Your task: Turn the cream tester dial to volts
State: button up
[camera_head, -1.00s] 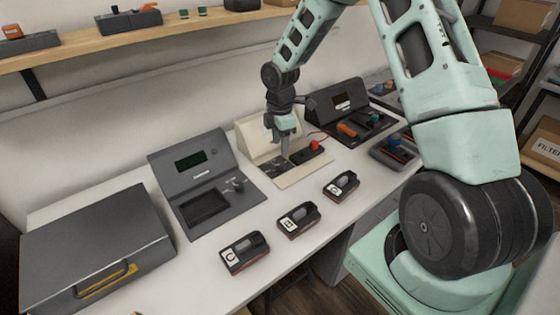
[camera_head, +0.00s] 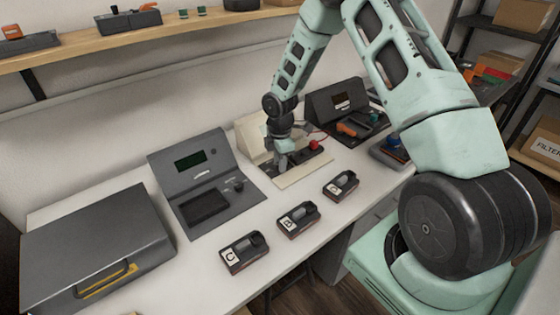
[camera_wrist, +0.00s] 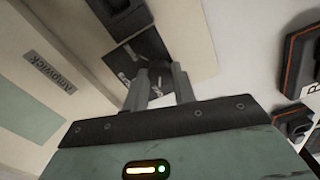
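The cream tester (camera_head: 252,138) stands on the bench with a sloped back panel and a flat cream base. In the wrist view its panel (camera_wrist: 25,55) carries a nameplate and a green screen. A black dial plate (camera_wrist: 125,58) with white marks lies on the base. My gripper (camera_head: 281,166) points down at this plate. In the wrist view my gripper's two grey fingers (camera_wrist: 160,72) stand apart, on either side of the dark dial knob (camera_wrist: 157,88). The knob is mostly hidden, and I cannot read its setting or see clear finger contact.
A red plug-like part (camera_head: 315,145) sits right of the dial on the tester. A dark grey tester (camera_head: 190,140) stands left, and a black unit (camera_head: 325,106) stands right. Several black lettered modules, such as module C (camera_head: 244,254), lie in front. Bare bench (camera_head: 200,260) shows between.

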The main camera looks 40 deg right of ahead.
jog(key=shift+m, duration=0.3)
jog(key=m, duration=0.5)
jog(key=shift+m, duration=0.3)
jog(key=m, duration=0.5)
jog(key=shift+m, duration=0.4)
jog(key=o, duration=1)
notch_tip(320, 180, up, 18)
jog(key=b, duration=0.1)
jog(key=shift+f, duration=0.2)
